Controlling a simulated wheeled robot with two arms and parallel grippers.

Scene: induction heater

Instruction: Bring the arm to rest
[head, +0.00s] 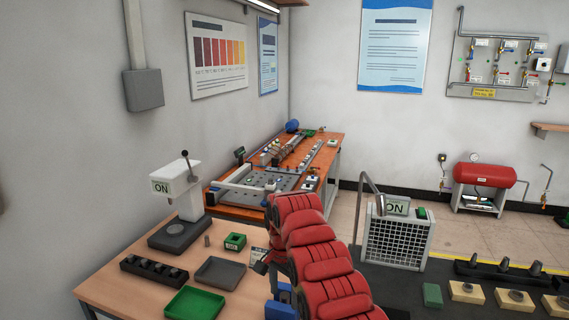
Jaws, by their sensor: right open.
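My right arm, with red segmented covers, rises from the bottom of the head view and bends near the middle, in front of the wooden table (130,285). My left gripper is not in view.
On the table are a white press (178,190) marked ON, a black rack (154,268), a grey tray (220,272), a green tray (204,303) and a green box (235,241). A caged unit (397,240) stands right of my arm. Floor shows behind it.

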